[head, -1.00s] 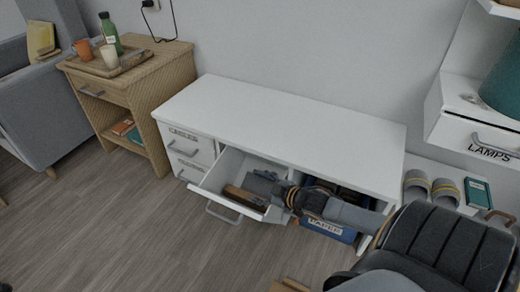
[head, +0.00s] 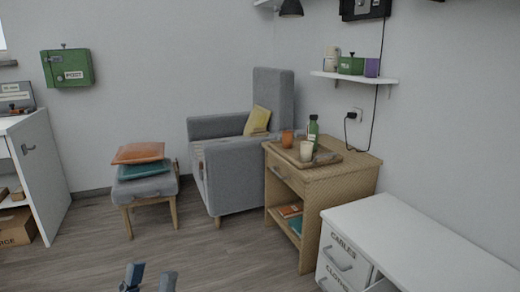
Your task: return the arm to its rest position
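My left gripper (head: 150,281) shows at the bottom edge of the head view, left of the middle. Only its two fingertips are in view, pointing up over the wooden floor. They are apart with nothing between them. The rest of the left arm is below the picture. My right gripper and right arm are not in view.
The white shelf desk (head: 430,240) with labelled drawers is at the lower right. Beside it stands a wicker side table (head: 345,178) with a tray, bottle and cups. A grey armchair (head: 228,178), a footstool with cushions (head: 150,188) and a white cabinet (head: 45,175) stand farther left. Floor between is clear.

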